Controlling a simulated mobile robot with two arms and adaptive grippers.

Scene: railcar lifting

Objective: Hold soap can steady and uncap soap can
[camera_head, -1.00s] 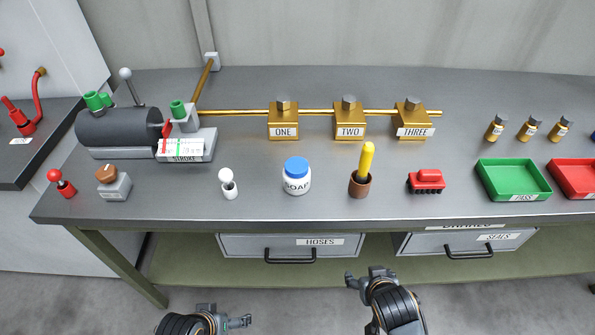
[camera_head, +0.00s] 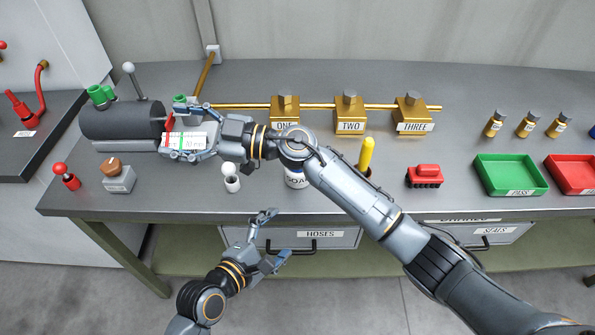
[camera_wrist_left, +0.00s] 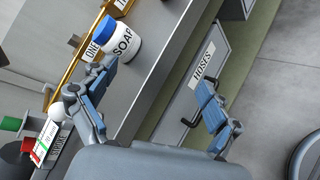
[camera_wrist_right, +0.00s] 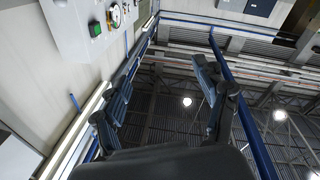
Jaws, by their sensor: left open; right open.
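The soap can (camera_head: 296,181) stands on the bench near its front edge. In the head view my right arm hides its top. In the left wrist view the white can (camera_wrist_left: 124,43) shows upright with its blue cap (camera_wrist_left: 103,33) on. My left gripper (camera_head: 276,234) is open and empty, in front of the bench edge and below and left of the can. My right gripper (camera_head: 180,130) is open and empty above the left part of the bench, well left of the can.
Brass blocks (camera_head: 349,116) stand behind. The HOSES drawer (camera_head: 340,238) is below the bench edge.

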